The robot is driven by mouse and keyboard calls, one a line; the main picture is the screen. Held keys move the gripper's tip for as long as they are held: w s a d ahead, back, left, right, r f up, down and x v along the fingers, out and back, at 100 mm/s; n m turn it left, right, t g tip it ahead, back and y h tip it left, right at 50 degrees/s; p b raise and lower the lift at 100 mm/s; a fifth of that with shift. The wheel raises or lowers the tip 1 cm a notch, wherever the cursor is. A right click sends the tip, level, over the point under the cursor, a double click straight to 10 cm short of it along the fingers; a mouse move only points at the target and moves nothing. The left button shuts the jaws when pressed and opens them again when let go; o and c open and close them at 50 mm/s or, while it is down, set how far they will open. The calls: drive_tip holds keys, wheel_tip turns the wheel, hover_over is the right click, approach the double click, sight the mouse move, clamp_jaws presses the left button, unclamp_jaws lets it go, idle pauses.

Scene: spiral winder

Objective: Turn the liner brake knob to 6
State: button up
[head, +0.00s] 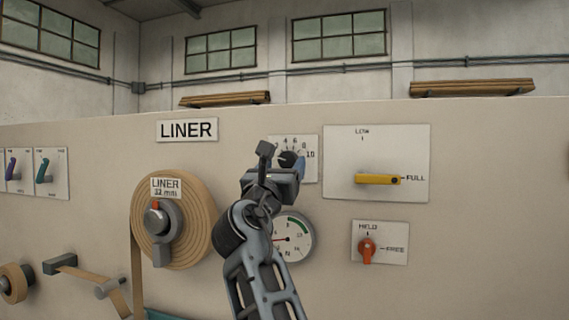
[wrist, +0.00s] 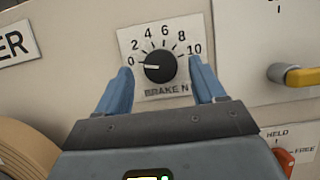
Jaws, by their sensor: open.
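The liner brake knob (wrist: 160,67) is a round black knob on a white plate (wrist: 186,24) marked 0 to 10 and "BRAKE N". In the wrist view its white pointer line points left, at about the 0 mark. In the head view the knob (head: 287,157) shows partly behind my gripper (head: 282,161). My gripper is open, and in the wrist view its blue fingers (wrist: 160,66) stand on either side of the knob, with a visible gap on both sides. I cannot tell how far the fingertips are from the panel.
The liner reel (head: 200,222) is left of my arm, under the "LINER" sign (head: 188,130). A round gauge (head: 299,238) sits below the knob, partly hidden by my arm. A yellow lever (head: 378,180) and an orange HELD/FREE knob (head: 367,249) are to the right.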

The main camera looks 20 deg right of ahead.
drive_tip(key=shift+x, duration=0.95)
drive_tip(key=shift+c, duration=0.2)
drive_tip(key=c, duration=1)
